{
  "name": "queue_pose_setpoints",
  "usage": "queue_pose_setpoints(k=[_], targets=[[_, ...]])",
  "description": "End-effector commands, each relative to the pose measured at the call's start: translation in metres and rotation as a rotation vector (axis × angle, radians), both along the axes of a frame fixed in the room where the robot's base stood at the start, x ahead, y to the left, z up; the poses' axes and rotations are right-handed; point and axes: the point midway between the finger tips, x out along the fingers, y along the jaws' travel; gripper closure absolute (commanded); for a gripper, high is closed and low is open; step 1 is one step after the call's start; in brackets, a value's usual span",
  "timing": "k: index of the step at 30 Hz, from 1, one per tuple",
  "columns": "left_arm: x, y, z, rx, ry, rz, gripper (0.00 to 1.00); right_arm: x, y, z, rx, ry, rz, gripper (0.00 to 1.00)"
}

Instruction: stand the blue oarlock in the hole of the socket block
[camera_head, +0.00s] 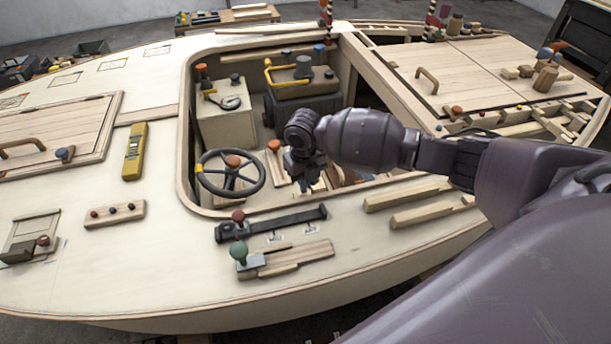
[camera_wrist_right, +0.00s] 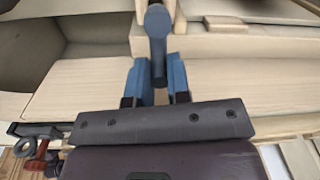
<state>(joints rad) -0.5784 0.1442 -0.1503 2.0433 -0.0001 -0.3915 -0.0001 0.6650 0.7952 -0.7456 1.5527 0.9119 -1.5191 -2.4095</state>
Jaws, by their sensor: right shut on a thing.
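My right gripper (camera_head: 306,182) reaches down into the cockpit opening in the head view, right of the steering wheel. In the right wrist view, its two blue fingers (camera_wrist_right: 158,68) are shut on a dark slate piece (camera_wrist_right: 157,28) with a rounded end. I cannot tell whether this piece is the blue oarlock; in the head view my arm and gripper hide it. I cannot make out the socket block or its hole for certain in either view. My left gripper is not in view.
The steering wheel (camera_head: 230,174) stands close left of my gripper. The cockpit rim (camera_head: 187,150) surrounds it. A dark bar (camera_head: 285,220) with a red knob lies on the near deck, beside wooden strips (camera_head: 408,195). A yellow tool (camera_head: 134,152) lies on the left deck.

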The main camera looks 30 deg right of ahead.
Motion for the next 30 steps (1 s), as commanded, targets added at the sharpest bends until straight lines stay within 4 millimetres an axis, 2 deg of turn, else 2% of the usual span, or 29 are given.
queue_pose_setpoints(k=[9,30], targets=[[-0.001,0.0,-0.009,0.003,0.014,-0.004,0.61,0.0,0.0,-0.015,0.001,0.003,0.0,1.0],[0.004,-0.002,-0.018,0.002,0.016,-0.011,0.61,0.0,0.0,-0.042,0.0,0.002,0.0,1.0]])
